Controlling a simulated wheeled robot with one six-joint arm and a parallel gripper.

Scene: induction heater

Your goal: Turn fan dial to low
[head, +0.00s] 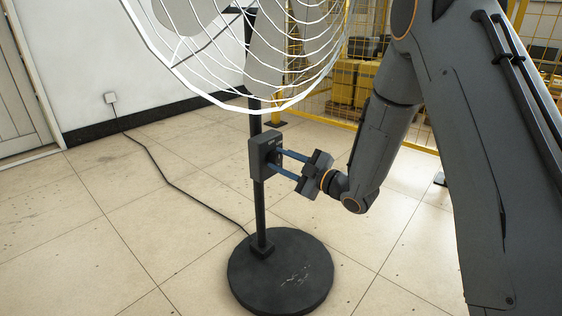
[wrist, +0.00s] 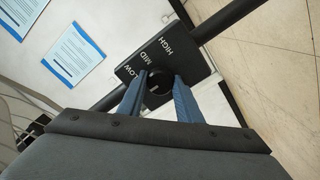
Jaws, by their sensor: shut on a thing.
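The standing fan has a white wire cage (head: 250,105) and a dark pole. A dark control box (head: 260,146) is fixed to the pole; the box also shows in the wrist view (wrist: 195,62), with the labels LOW, MID and HIGH along one side. The round black dial (wrist: 157,90) sits on the box face, partly hidden by my fingers. My gripper (head: 274,160) reaches the box from the right, with its blue fingers on both sides of the dial and shut on it. I cannot tell which label the dial points to.
The fan's round black base (head: 280,275) stands on the tiled floor. A cable (head: 165,178) runs from it to a wall socket (head: 110,98). Yellow fencing and yellow boxes (head: 350,85) stand behind. The floor left of the fan is otherwise clear.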

